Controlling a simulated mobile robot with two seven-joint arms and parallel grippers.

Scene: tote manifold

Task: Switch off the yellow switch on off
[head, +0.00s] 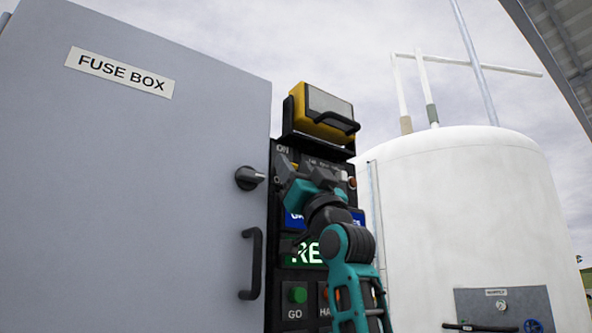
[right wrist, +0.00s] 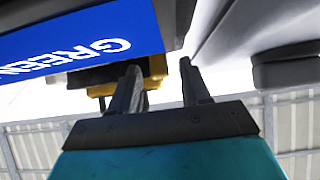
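A small yellow patch (head: 294,165), which looks like part of the yellow switch, shows just under the ON label (head: 283,149) on the black control panel (head: 283,262). Most of the switch is hidden behind my right gripper (head: 284,178), so I cannot tell its position. In the head view the right gripper is in front of the upper panel, pointing up and left. In the right wrist view its two fingers (right wrist: 163,88) stand apart with nothing seen between them. Whether they touch the switch cannot be told. My left gripper is not in view.
A grey fuse box (head: 130,190) with a knob (head: 248,178) and handle (head: 251,264) stands left of the panel. A yellow-framed lamp (head: 312,112) tops the panel. A green GO button (head: 298,295) sits low. A white tank (head: 465,210) stands right.

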